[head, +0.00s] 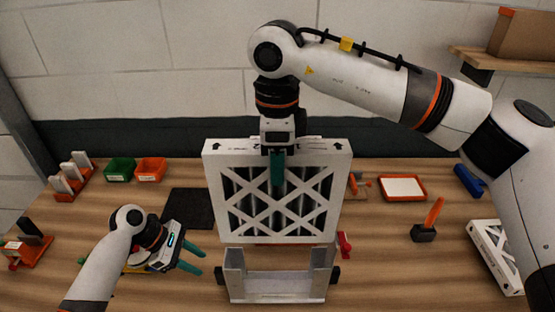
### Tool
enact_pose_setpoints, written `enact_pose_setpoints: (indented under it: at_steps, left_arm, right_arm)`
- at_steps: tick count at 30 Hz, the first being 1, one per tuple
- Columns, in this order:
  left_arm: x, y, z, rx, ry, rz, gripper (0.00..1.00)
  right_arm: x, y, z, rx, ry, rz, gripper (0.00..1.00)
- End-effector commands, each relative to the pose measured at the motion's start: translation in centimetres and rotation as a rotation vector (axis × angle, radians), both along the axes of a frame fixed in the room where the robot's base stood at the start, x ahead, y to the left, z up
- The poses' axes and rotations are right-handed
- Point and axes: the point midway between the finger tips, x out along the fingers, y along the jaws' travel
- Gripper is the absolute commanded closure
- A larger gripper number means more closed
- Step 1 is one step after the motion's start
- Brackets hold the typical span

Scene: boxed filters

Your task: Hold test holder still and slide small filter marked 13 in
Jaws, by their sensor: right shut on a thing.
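A white-framed filter (213,191) with a crossed lattice front hangs upright in the head view. My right gripper (277,170) is shut on its top edge, one teal finger showing on the front face. Its marking is too small for me to read as a number. The grey test holder (277,290), with an upright post at each side, stands just below the filter in the picture. The filter's lower edge appears above the holder's posts. My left gripper (197,259) is open and empty, to the left of the holder, its teal fingers pointing right.
A second white filter (495,257) lies at the right. Green (119,170) and orange (150,169) bins and a rack (70,177) are at the back left. A black mat (188,205), an orange-framed tray (402,188) and an orange-handled tool (428,222) lie around.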

Motion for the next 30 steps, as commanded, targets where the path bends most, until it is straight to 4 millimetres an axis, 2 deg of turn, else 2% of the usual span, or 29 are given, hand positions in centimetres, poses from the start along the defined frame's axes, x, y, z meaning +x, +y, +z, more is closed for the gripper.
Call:
enact_pose_setpoints:
  at_steps: [18, 30]
  left_arm:
    - [0.0, -5.0, -6.4, 0.000, 0.001, -0.001, 0.62]
    - [-0.1, -5.8, -7.6, 0.003, 0.000, -0.001, 0.62]
  right_arm:
    - [0.0, 0.0, 0.0, 0.000, 0.000, 0.000, 0.96]
    - [0.0, 0.0, 0.0, 0.000, 0.000, 0.000, 0.96]
